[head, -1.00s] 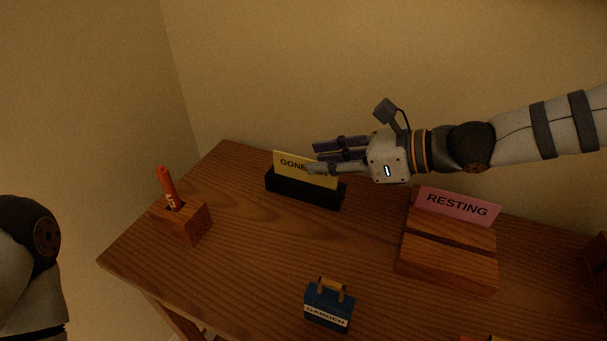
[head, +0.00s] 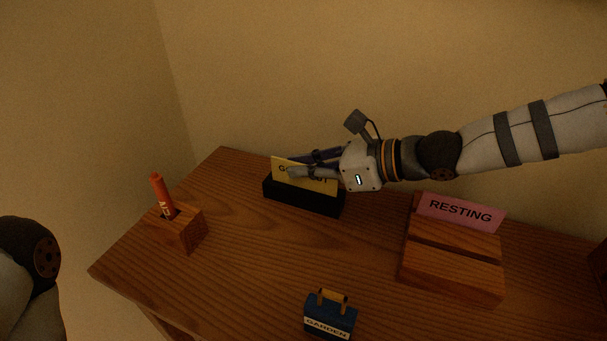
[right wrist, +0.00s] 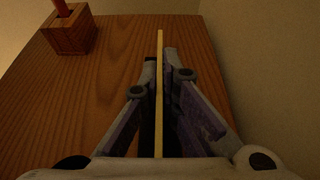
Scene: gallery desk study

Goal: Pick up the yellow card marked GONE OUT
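The yellow card (head: 283,165) stands upright in the black holder (head: 300,199) at the back of the desk. Part of its lettering is covered by my fingers. My right gripper (head: 300,164) reaches in from the right with one finger in front of the card and one behind. In the right wrist view the card (right wrist: 160,38) is a thin edge-on strip, with the fingertips (right wrist: 160,62) closed against both sides. The card's lower edge is hidden in the holder. My left gripper is out of view.
A pink RESTING card (head: 460,210) stands in a wooden block (head: 452,270) to the right. A wooden block (head: 185,236) with an orange stick (head: 160,190) is at left. A blue GARDEN case (head: 330,313) is in front. The desk's middle is clear, with a wall behind.

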